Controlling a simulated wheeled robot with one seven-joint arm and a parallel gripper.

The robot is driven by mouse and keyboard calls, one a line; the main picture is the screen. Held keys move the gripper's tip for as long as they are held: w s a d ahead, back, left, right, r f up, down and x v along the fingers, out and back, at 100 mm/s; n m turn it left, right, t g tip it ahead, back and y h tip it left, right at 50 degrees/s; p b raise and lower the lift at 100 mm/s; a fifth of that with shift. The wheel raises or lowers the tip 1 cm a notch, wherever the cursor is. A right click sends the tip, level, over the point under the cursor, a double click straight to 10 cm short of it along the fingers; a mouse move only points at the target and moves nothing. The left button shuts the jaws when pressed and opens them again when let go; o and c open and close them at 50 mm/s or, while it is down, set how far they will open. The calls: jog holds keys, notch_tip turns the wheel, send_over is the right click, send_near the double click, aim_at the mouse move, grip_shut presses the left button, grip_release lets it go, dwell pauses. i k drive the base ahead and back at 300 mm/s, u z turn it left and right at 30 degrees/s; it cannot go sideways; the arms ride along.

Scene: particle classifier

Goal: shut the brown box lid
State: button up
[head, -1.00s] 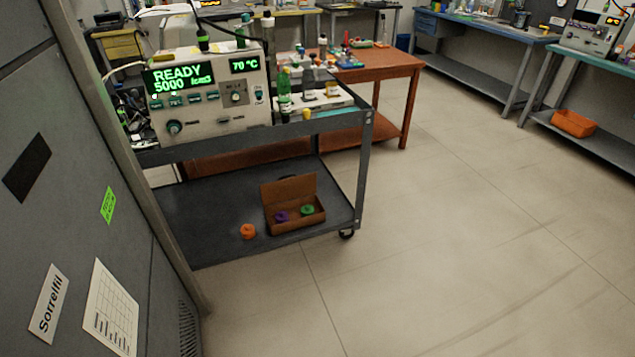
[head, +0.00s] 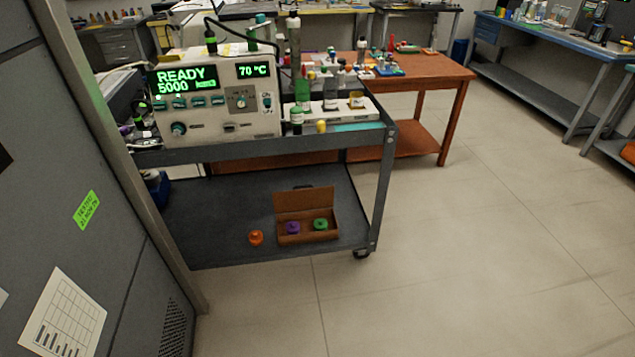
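The brown box (head: 307,238) sits on the lower shelf of the grey cart, near its right front corner. Its lid (head: 304,199) stands open, raised upright at the back. Inside the box are a purple ring-like piece (head: 292,227) on the left and a green one (head: 320,224) on the right. An orange piece (head: 256,238) lies on the shelf just left of the box. My gripper is not in view.
The cart's lower shelf (head: 215,213) is mostly bare left of the box. Its upper shelf and right post (head: 381,190) frame the space. A grey cabinet (head: 80,140) stands close on the left. Open floor (head: 470,260) lies to the right. A brown table (head: 420,77) stands behind.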

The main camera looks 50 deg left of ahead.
aim_at(311, 197)
jog(key=u, duration=0.2)
jog(key=i, duration=1.4)
jog(key=u, duration=0.75)
jog(key=i, duration=1.25)
jog(key=u, duration=1.35)
jog(key=i, duration=0.85)
jog(key=u, duration=0.5)
